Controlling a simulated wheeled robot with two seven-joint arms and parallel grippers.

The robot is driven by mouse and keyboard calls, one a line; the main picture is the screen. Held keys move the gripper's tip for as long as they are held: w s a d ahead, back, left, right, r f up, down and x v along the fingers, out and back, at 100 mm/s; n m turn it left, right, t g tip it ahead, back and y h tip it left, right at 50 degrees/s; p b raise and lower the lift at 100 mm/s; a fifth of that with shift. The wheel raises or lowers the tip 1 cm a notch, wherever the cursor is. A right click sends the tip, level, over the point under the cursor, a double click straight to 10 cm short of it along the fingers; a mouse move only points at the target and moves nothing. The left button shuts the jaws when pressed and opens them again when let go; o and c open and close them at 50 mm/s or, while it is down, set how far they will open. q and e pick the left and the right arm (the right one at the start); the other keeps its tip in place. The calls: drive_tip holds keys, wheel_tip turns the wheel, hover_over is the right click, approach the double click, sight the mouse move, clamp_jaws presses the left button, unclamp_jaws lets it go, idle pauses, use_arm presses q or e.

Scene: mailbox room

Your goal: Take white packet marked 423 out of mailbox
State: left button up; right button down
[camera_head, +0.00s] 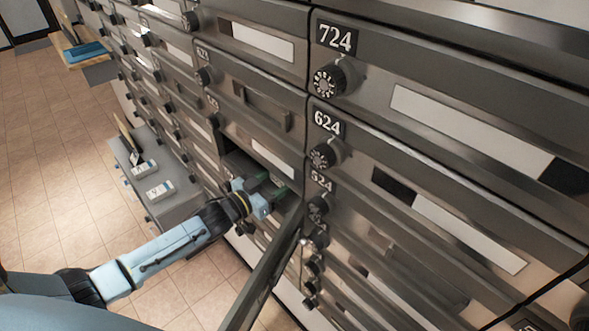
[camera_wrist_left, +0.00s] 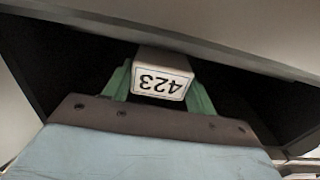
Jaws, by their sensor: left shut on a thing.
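The white packet (camera_wrist_left: 160,76) marked 423 shows in the left wrist view, its label upside down, inside a dark mailbox compartment (camera_wrist_left: 60,68). My left gripper (camera_wrist_left: 158,88) has its two green fingers on either side of the packet and is shut on it. In the head view, my left gripper (camera_head: 272,190) reaches into the open mailbox (camera_head: 236,160) below the 623 column. The packet is hard to make out in the head view. The open mailbox door (camera_head: 266,278) hangs down in front, to the right of my left arm. My right gripper is not in view.
Closed metal mailboxes with dial knobs surround the opening, among them 724 (camera_head: 336,38) and 624 (camera_head: 327,122). A grey surface (camera_head: 170,200) with small white boxes (camera_head: 160,190) stands low at the left. The tiled floor (camera_head: 50,160) is clear.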

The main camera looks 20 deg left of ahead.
use_arm(q)
drive_tip(key=shift+r, duration=0.15)
drive_tip(key=shift+r+p, duration=0.2)
drive_tip(key=shift+p, duration=0.25)
drive_tip(key=shift+s, duration=0.1)
drive_tip(key=p+v, duration=0.6)
drive_tip(key=v, duration=0.8)
drive_tip(key=shift+s+a, duration=0.25)
drive_tip(key=shift+s, duration=0.05)
drive_tip(key=shift+f, duration=0.1)
